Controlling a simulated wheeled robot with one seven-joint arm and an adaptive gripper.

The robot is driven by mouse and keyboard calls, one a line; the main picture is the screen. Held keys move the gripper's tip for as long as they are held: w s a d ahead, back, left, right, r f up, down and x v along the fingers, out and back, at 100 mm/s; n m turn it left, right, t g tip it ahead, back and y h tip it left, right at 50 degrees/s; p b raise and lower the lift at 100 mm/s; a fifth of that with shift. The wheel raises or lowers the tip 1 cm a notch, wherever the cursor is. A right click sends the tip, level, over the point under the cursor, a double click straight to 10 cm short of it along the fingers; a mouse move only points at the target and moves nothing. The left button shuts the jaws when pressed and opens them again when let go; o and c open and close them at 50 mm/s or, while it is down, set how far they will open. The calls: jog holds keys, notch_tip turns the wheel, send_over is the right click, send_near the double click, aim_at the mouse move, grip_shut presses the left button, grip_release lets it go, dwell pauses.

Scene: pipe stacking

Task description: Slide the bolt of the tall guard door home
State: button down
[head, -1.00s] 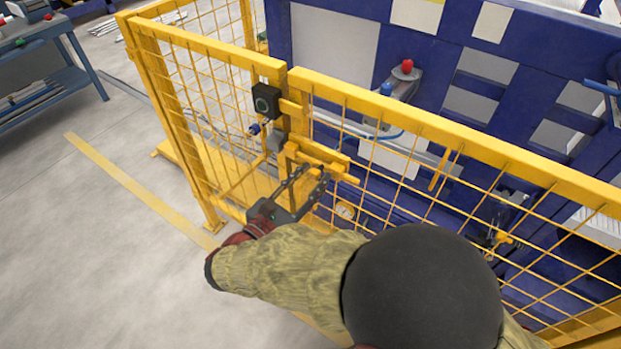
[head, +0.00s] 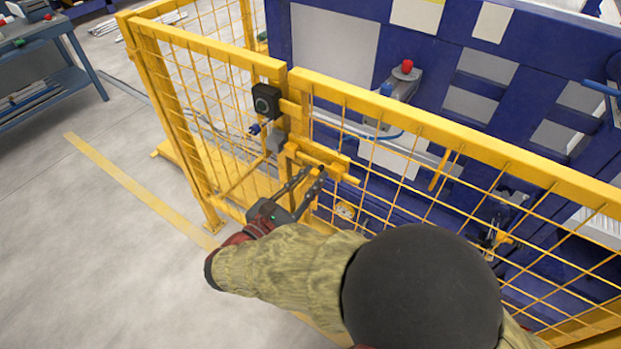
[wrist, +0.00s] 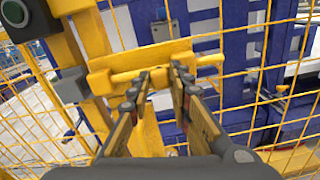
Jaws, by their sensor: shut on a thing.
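The bolt is a yellow rod (wrist: 208,60) on a yellow backing plate (wrist: 104,82) fixed to the mesh guard door (head: 430,125). In the wrist view its right end sticks out past the plate, and its left end lies near the plate's left end. A grey block (wrist: 72,85) sits just left of the plate on the post. My gripper (wrist: 160,73) is at the middle of the bolt, shut on its handle, which the fingertips mostly hide. In the head view my gripper (head: 314,173) reaches the bolt plate (head: 318,157) from the front.
A black box with a round green face (head: 266,102) is on the post above the bolt. A yellow mesh fence panel (head: 200,85) stands to the left, and a blue machine (head: 330,50) is behind the door.

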aim_at(301, 157)
jog(key=shift+w+a+p, duration=0.7)
jog(key=shift+w+a, duration=0.2)
jog(key=shift+a, duration=0.3)
jog(key=shift+w+a+p, duration=0.7)
jog(key=shift+w+a, duration=0.2)
jog(key=shift+a, duration=0.25)
jog(key=shift+r, duration=0.1)
jog(key=c, duration=1.6)
grip_release()
jog(key=shift+a, duration=0.1)
jog(key=v, duration=1.2)
